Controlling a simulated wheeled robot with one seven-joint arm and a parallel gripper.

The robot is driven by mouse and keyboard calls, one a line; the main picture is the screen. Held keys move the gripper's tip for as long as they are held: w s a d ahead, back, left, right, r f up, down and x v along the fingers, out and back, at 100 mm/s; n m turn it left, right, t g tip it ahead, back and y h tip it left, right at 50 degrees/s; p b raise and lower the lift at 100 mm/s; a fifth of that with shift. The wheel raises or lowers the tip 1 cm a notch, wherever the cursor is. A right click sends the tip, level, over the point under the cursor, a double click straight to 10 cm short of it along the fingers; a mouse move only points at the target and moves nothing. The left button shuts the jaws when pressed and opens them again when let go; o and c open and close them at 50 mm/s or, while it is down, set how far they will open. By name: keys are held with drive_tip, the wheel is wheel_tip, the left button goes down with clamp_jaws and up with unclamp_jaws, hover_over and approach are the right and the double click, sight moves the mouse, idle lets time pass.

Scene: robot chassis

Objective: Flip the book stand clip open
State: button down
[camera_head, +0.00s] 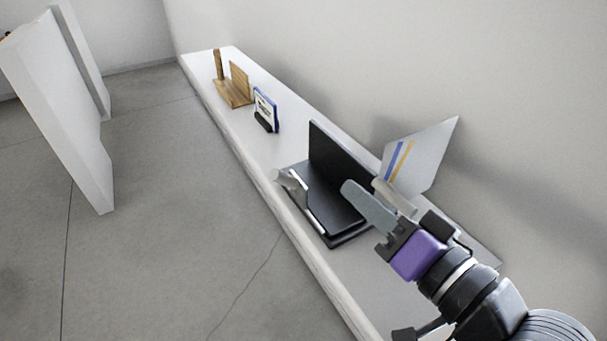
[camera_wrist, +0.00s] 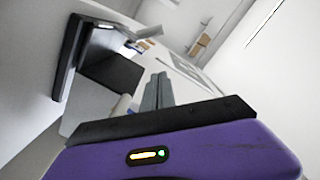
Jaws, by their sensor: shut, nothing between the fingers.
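The black book stand (camera_head: 335,205) is on the long white shelf, with its back panel upright. A light grey clip-like piece (camera_head: 305,200) runs along the left front edge of its base, with a pale rounded end sticking up. My gripper (camera_head: 350,188) is over the right part of the stand's base, in front of the back panel and apart from the clip piece. Its fingers are together with nothing between them. In the wrist view the closed fingers (camera_wrist: 158,80) point at a pale surface, and the dark stand (camera_wrist: 68,58) is to the left. Whether the fingers touch the stand cannot be told.
A white panel with blue and yellow stripes (camera_head: 420,158) leans behind the stand near the wall. A small framed card (camera_head: 265,108) and a wooden stand (camera_head: 236,88) are farther along the shelf (camera_head: 300,150). A white partition (camera_head: 60,105) stands across the open floor.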

drive_tip(key=w+a+f+p, duration=0.1)
drive_tip(key=w+a+f, duration=0.2)
drive_tip(key=w+a, duration=0.4)
drive_tip(key=shift+a, duration=0.85)
drive_tip(key=shift+f, duration=0.1)
